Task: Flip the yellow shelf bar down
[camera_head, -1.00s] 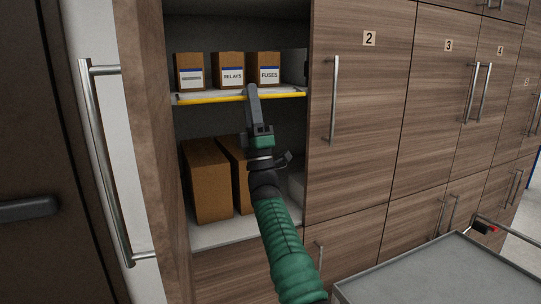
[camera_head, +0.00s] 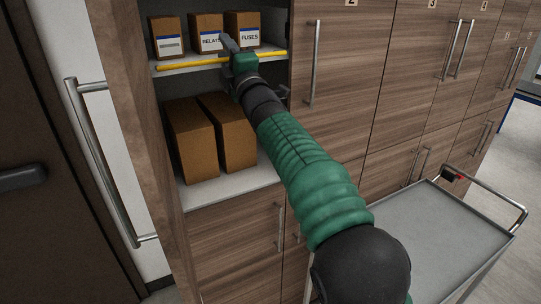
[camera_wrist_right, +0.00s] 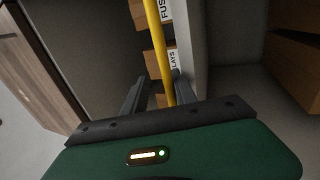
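The yellow shelf bar (camera_head: 190,63) runs along the front edge of the upper shelf in the open cabinet. My right gripper (camera_head: 228,43) is at that shelf, in front of the bar's middle and the boxes. In the right wrist view the bar (camera_wrist_right: 157,45) passes between the two spread fingers of the right gripper (camera_wrist_right: 155,92). The gripper looks open, and I cannot tell whether a finger touches the bar. The gripper hides part of the bar in the head view. My left gripper is not in view.
Three small labelled boxes stand on the upper shelf, including the fuses box (camera_head: 243,27). Two larger brown boxes (camera_head: 192,140) stand on the shelf below. The open cabinet door (camera_head: 140,130) is at left. A grey cart (camera_head: 440,235) stands at right.

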